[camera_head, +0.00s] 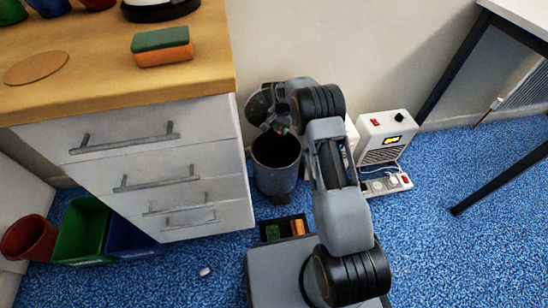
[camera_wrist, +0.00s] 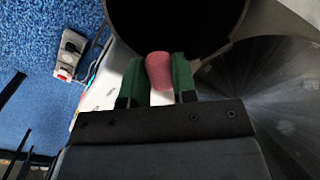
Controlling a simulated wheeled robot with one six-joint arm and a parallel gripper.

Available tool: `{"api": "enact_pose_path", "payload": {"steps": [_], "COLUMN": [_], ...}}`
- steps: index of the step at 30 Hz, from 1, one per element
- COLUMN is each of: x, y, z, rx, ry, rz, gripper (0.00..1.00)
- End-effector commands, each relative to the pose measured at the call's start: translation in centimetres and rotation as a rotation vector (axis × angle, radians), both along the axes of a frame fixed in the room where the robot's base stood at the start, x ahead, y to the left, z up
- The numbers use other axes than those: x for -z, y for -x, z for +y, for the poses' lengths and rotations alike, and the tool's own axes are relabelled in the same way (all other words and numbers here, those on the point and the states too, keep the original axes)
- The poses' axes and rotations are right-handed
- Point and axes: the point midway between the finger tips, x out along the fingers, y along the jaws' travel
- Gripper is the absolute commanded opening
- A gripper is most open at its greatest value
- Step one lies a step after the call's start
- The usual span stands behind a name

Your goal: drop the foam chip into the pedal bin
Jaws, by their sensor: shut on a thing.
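The pedal bin (camera_head: 277,178) is a grey cylinder on the floor beside the drawer unit. Its dark round mouth is open, and its lid (camera_head: 257,106) stands raised at the back. My gripper (camera_head: 283,127) is above the bin's far rim, close to the lid. In the wrist view, its green fingers (camera_wrist: 159,75) are shut on the pink foam chip (camera_wrist: 159,66). The chip's tip overlaps the dark opening of the bin (camera_wrist: 180,22), and the shiny lid (camera_wrist: 270,95) shows at the right. The chip is hardly visible in the head view.
A white heater (camera_head: 386,137) and a power strip (camera_head: 387,184) stand right of my arm. The drawer unit (camera_head: 150,165) is close on the left. A small pale object (camera_head: 205,271) lies on the blue carpet.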

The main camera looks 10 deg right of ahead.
Motion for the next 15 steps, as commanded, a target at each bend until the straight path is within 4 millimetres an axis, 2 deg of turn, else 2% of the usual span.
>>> {"api": "enact_pose_path", "payload": {"steps": [6, 15], "x": [1.3, 3.0], "y": [-1.4, -1.6], "z": [0.2, 0.2], "rx": [0.082, 0.099], "ry": [0.0, 0.0], "rz": [0.0, 0.0], "gripper": [0.04, 0.04]}}
